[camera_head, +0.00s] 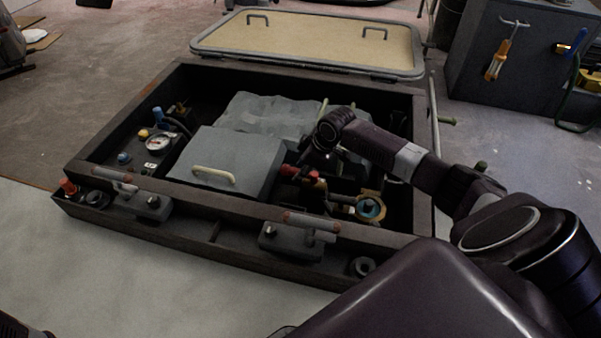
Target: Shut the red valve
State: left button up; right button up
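The red valve (290,171) is inside the dark open hatch box, just right of a grey box with a cream handle. Its red handle is partly visible. My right arm reaches in from the right, and my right gripper (321,160) points down at the valve, close beside its right end. The gripper's fingers are dark and small against the dark interior. I cannot tell whether they touch the valve or are open or shut. My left gripper is not in view.
The hatch box's dark rim (185,207) surrounds the fittings. A gauge (158,142) and blue and yellow fittings sit at left. The open lid (310,42) lies behind.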

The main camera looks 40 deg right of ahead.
jog(key=shift+c, duration=0.2)
grip_shut()
dwell(0.3)
